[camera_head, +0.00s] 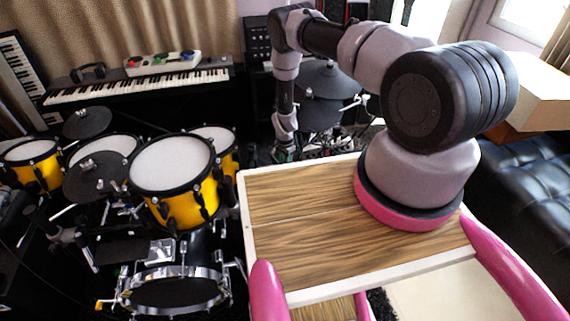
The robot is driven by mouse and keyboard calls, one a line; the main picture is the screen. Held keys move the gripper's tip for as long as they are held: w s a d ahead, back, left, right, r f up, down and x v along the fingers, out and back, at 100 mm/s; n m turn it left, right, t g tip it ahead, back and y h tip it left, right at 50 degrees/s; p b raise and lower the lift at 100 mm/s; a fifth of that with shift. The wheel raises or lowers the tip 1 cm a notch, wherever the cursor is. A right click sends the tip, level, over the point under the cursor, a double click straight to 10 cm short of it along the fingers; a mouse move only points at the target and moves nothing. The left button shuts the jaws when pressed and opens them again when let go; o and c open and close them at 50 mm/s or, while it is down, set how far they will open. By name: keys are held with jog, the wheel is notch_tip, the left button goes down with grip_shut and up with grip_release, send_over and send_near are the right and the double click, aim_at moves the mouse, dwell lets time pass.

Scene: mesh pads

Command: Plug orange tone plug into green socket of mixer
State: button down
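A small white box (163,63) with red, green and blue spots lies on top of the keyboard at the back left. It looks like the mixer. A green spot (160,58), possibly the green socket, shows near its middle. I cannot make out an orange plug; the details there are too small. My gripper (284,154) hangs low at the end of my arm, beyond the wooden deck and right of the drums. It is well apart from the white box. It is too small and dark to tell whether it is open or holds anything.
A keyboard (150,86) stands along the back wall, with a small dark object (88,72) on its left part. A yellow drum kit (175,180) fills the left side, below the keyboard. Dark pads and equipment (325,85) stand behind my arm. A black sofa (530,170) is at right.

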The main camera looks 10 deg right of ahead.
jog(key=shift+f, duration=0.35)
jog(key=c, duration=0.6)
grip_release()
jog(key=shift+c, duration=0.2)
notch_tip(320, 180, up, 11)
jog(key=shift+f, duration=0.1)
